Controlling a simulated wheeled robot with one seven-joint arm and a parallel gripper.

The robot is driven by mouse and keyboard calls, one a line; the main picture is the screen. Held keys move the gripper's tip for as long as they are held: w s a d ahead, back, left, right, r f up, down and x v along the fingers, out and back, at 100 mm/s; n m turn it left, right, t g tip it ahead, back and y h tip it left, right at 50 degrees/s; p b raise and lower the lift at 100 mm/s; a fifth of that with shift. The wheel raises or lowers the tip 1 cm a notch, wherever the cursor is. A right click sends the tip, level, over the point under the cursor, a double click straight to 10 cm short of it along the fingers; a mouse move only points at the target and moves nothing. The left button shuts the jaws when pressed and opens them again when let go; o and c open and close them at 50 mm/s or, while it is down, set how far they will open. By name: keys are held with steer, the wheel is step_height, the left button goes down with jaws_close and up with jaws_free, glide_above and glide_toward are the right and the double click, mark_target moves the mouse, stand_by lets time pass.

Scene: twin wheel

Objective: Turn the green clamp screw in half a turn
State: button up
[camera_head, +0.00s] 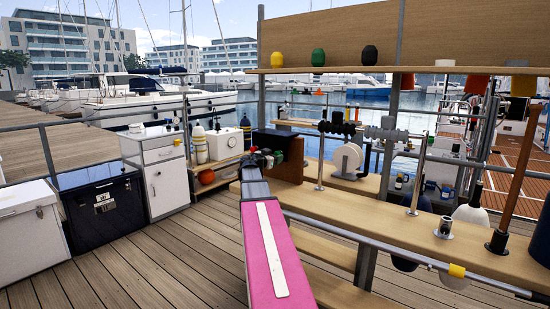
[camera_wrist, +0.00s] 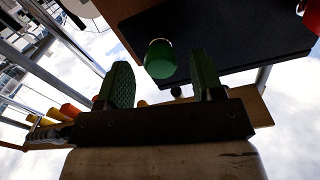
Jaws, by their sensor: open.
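The green clamp screw (camera_wrist: 160,60) shows in the wrist view as a round, cup-like green knob below a dark flat panel (camera_wrist: 225,40). My gripper (camera_wrist: 161,66) is open, its two green ribbed pads apart on either side of the knob in the picture. I see gaps between the knob and both pads, and nothing is held. Whether the knob is in depth between the pads or beyond them I cannot tell. In the head view my gripper (camera_head: 266,157) is small, at the dark and brown boards by the bench's left end; the screw cannot be made out there.
The wooden bench (camera_head: 400,235) runs right from my arm, with upright metal posts and a white reel (camera_head: 347,160). A shelf (camera_head: 420,71) above carries yellow, green and black knobs. A white cabinet (camera_head: 165,175) and dark chest (camera_head: 105,215) stand left. Decking between is clear.

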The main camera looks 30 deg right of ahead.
steer(key=v, duration=0.9)
steer(key=shift+s+a, duration=0.2)
steer(key=shift+a, duration=0.15)
steer(key=s+a+f+n+g+y, duration=0.1)
steer(key=s+a+f+n+y, duration=0.15)
steer(key=a+f, duration=0.4)
steer(key=s+a+f+n+g+y, duration=0.1)
steer(key=s+a+f+n+y, duration=0.15)
steer(key=f, duration=0.75)
steer(key=s+a+f+n+g+y, duration=0.1)
steer(key=s+a+f+n+y, duration=0.15)
steer(key=a+f, duration=0.5)
steer(key=s+a+f+n+g+y, duration=0.2)
steer(key=s+a+f+n+y, duration=0.2)
steer(key=s+a+f, duration=0.2)
steer(key=s+a+f+n+g+y, duration=0.1)
steer(key=s+a+f+n+y, duration=0.3)
steer(key=a+f, duration=0.5)
steer(key=s+a+y, duration=0.1)
steer(key=s+a, duration=0.1)
steer(key=shift+s+f+g, duration=0.25)
steer(key=shift+s+g, duration=0.1)
steer(key=shift+g, duration=0.05)
